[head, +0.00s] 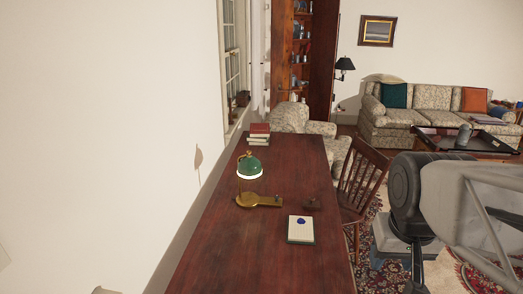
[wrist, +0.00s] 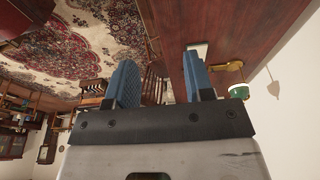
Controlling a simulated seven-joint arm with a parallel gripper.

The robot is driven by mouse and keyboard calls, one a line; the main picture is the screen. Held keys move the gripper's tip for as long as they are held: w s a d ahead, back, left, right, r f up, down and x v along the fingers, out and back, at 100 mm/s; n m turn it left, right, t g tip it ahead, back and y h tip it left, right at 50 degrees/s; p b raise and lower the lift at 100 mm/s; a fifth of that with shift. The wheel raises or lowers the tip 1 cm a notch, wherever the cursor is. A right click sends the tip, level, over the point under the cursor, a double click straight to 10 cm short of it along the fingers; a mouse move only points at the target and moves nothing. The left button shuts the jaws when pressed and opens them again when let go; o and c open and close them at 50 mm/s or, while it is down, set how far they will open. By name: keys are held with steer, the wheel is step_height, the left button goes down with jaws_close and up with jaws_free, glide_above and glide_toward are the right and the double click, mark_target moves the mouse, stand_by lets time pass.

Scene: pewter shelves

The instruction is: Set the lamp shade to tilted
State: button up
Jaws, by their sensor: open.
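The desk lamp has a green shade (head: 250,166) with a white lower rim, on a thin stem above a brass base (head: 258,200). It stands on the dark wooden desk (head: 215,250). In the wrist view the green shade (wrist: 238,95) and brass base (wrist: 228,67) show to the right of my gripper (wrist: 160,60). My gripper's two blue fingers are spread apart with nothing between them. It is apart from the lamp. In the head view my arm is at the right, off the desk, and the fingers cannot be made out.
A white notepad (head: 301,229) and a small dark block (head: 312,203) lie right of the lamp. Stacked books (head: 259,134) stand at the desk's far end. A wooden chair (head: 362,180) is at the desk's right side. The wall runs close along the left.

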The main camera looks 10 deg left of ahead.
steer(key=w+a+r, duration=0.2)
steer(key=w+r, duration=0.2)
steer(key=w, duration=0.5)
steer(key=w+a+r, duration=0.3)
steer(key=w, duration=0.6)
steer(key=n+g, duration=0.3)
glide_above(249, 151)
steer(key=f, duration=1.1)
steer(key=shift+s+d+f, duration=0.15)
steer(key=shift+d+f, duration=0.05)
steer(key=shift+d, duration=0.15)
steer(key=shift+w+a+f, duration=0.25)
steer(key=shift+a, duration=0.05)
steer(key=shift+f, duration=0.1)
steer(key=shift+f, duration=3.85)
